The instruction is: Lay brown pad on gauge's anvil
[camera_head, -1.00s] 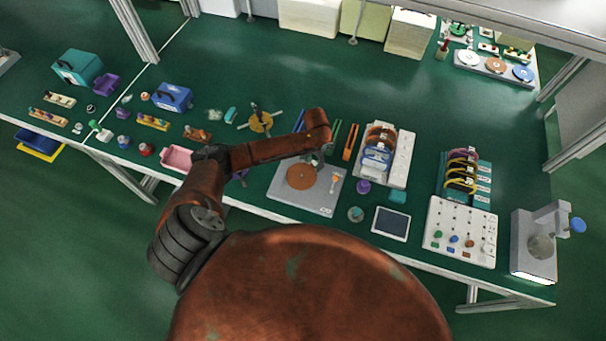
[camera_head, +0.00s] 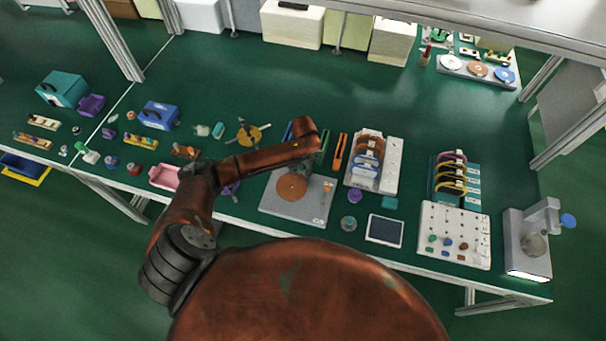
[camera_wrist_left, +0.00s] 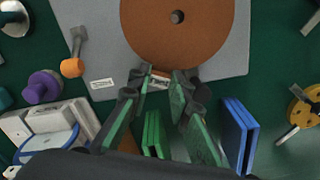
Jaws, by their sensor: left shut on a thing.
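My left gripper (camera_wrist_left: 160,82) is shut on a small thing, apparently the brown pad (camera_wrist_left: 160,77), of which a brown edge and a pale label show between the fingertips. The rest of it is hidden by the fingers. In the head view the left gripper (camera_head: 308,152) is behind the grey plate with the brown disc, largely hidden by its own wrist. The gauge (camera_head: 518,252), a grey stand with a blue knob, is at the far right of the bench. Its round grey anvil (camera_head: 534,245) looks bare. My right gripper is not in view.
The brown disc (camera_head: 292,187) lies on a grey plate (camera_head: 300,210). Upright green (camera_wrist_left: 153,135) and blue (camera_wrist_left: 238,130) pieces stand close to the fingers. Between plate and gauge are a cable rack (camera_head: 372,165), a dark tablet (camera_head: 384,230) and a white peg board (camera_head: 455,235).

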